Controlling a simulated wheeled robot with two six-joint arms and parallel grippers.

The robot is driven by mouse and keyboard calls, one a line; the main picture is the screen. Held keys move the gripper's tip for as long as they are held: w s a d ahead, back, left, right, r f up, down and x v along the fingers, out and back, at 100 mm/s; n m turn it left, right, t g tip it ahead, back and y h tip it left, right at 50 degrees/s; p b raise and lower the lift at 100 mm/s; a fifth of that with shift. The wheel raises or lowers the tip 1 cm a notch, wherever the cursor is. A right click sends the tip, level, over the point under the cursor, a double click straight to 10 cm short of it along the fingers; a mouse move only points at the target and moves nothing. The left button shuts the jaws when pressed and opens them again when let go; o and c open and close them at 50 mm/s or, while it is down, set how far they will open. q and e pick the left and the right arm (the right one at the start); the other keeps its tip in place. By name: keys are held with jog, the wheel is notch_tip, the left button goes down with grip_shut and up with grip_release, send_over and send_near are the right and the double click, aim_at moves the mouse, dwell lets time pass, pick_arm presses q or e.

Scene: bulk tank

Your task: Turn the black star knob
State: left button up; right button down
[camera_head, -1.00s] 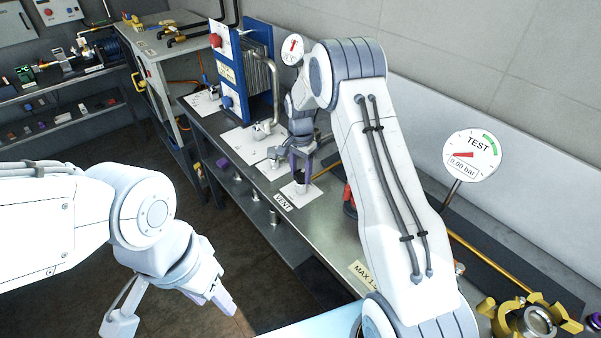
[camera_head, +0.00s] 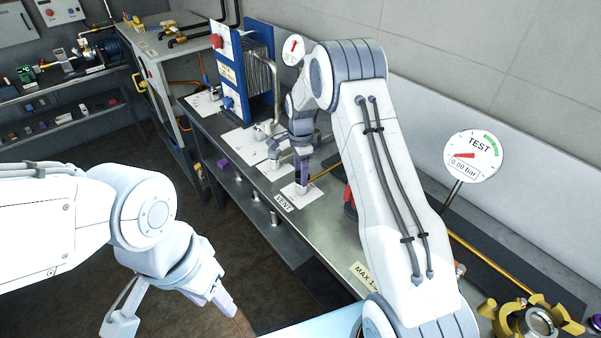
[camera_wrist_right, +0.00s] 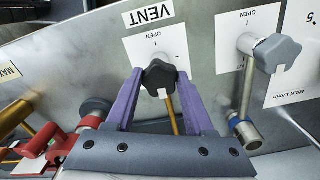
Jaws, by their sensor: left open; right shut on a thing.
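The black star knob (camera_wrist_right: 159,76) sits on a white plate (camera_wrist_right: 128,50) beside the VENT label (camera_wrist_right: 148,13) in the right wrist view. My right gripper (camera_wrist_right: 158,82) is shut on this knob, with a purple finger on each side of it. In the head view my right gripper (camera_head: 302,172) is at the vent plate on the bench, and its fingers hide most of the knob. My left gripper (camera_head: 172,312) is open and empty at the lower left, away from the bench.
A grey star knob (camera_wrist_right: 278,54) on a valve is on the neighbouring plate. Red-handled fittings (camera_wrist_right: 62,146) are at the left of the wrist view. A TEST gauge (camera_head: 473,157) reads 0.00 bar. A blue plate unit (camera_head: 258,65) stands at the back. Yellow clamp parts (camera_head: 545,312) are at the right.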

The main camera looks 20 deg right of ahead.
dwell(0.3)
jog(key=shift+c, duration=1.4)
grip_release()
jog(key=shift+r, duration=0.1)
notch_tip(320, 180, up, 10)
jog(key=b, duration=0.2)
jog(key=shift+r, duration=0.2)
